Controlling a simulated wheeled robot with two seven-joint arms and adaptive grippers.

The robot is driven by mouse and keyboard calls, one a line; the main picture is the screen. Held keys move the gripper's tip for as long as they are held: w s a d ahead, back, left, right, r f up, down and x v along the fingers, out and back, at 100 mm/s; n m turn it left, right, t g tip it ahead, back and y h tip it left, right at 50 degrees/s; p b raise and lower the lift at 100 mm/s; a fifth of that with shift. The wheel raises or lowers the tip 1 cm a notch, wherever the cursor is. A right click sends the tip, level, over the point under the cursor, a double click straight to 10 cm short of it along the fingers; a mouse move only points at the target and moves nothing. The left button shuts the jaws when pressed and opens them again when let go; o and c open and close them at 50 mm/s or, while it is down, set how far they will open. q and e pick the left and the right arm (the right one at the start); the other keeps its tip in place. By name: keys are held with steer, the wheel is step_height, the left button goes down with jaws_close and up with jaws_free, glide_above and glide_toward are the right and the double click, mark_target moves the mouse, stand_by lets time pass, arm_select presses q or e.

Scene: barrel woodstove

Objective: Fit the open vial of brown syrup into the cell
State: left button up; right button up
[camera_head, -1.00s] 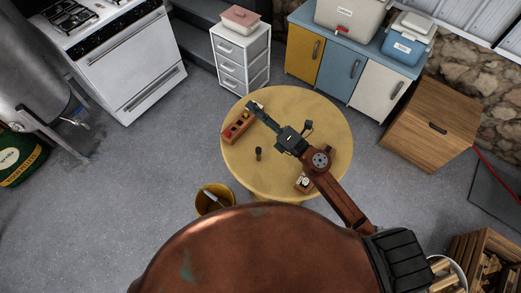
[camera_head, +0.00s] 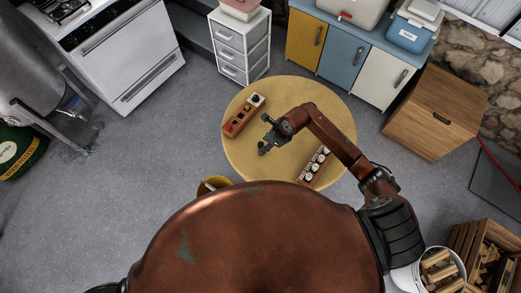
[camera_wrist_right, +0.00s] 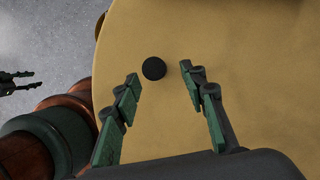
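A small dark round-topped item (camera_wrist_right: 153,68), perhaps a vial seen from above, stands on the yellow table between and just beyond my right fingertips. I cannot tell if it is open or holds syrup. My right gripper (camera_wrist_right: 157,78) is open, fingers either side of it and apart from it; in the head view the gripper (camera_head: 266,147) hides most of it. A wooden block with cells (camera_head: 243,116) lies at the table's left, with a red spot at its near end and a dark round top in a pale cell at its far end. My left gripper (camera_wrist_right: 18,81) shows open at the wrist view's left edge.
A second wooden rack (camera_head: 316,167) with several white round tops lies at the table's right, below my right forearm. The yellow table (camera_head: 325,97) is bare at the back.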

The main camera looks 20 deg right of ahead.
steer(key=shift+x, duration=2.25)
steer(key=shift+s+a, duration=0.1)
steer(key=shift+a, duration=0.05)
jaws_close()
